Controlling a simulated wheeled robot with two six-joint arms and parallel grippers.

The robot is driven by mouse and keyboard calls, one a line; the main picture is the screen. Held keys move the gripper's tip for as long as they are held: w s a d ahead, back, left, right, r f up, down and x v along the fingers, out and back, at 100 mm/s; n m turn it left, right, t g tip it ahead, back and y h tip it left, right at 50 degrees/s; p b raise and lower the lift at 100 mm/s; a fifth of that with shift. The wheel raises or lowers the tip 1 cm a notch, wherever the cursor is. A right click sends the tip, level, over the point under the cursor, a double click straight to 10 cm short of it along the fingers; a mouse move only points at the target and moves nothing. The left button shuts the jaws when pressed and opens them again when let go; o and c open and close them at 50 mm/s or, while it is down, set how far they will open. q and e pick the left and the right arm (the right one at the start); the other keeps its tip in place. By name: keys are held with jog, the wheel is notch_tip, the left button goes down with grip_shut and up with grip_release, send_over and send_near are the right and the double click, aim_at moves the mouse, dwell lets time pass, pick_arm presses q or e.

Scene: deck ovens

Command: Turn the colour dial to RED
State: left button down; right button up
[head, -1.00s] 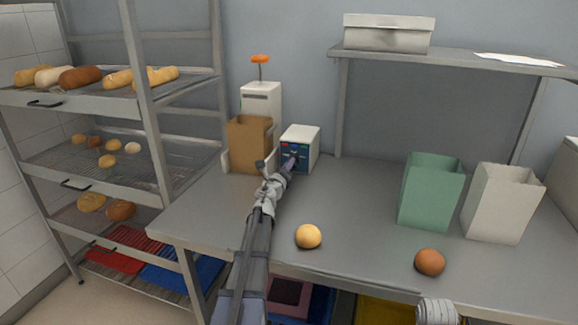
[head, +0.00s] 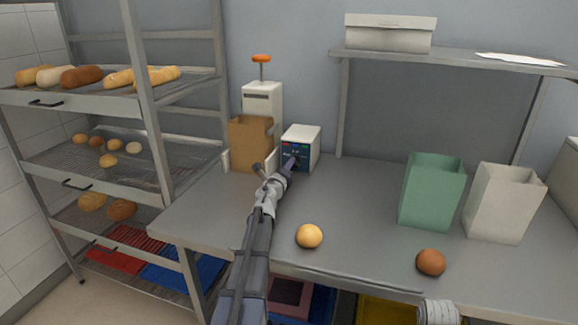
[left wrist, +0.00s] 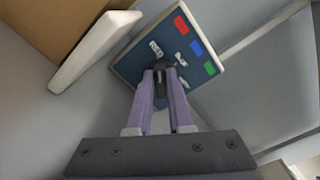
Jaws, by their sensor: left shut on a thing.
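The small white box with a dark blue front panel (head: 301,140) stands at the back of the metal table, and its panel (left wrist: 135,66) fills the upper middle of the left wrist view. The panel carries a red patch (left wrist: 180,24), a blue patch (left wrist: 196,47), a green patch (left wrist: 209,68) and small white labels. My left gripper (head: 290,163) reaches the panel. In the left wrist view its purple fingers are shut on the dark dial knob (left wrist: 160,68). The fingers partly hide the knob, so I cannot tell which colour it points to.
A brown paper bag (head: 250,144) stands close left of the box, before a white dispenser (head: 263,100). A yellow bun (head: 309,236) and a brown bun (head: 431,262) lie near the front edge. A green bag (head: 431,192) and a white bag (head: 503,203) stand at right.

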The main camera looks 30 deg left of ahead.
pick_arm(q)
jog(key=c, duration=0.8)
grip_release()
jog(key=shift+s, duration=0.1)
jog(key=v, duration=0.7)
jog(key=shift+s+d, duration=0.1)
jog(key=shift+s, duration=0.25)
jog(key=shift+r, duration=0.1)
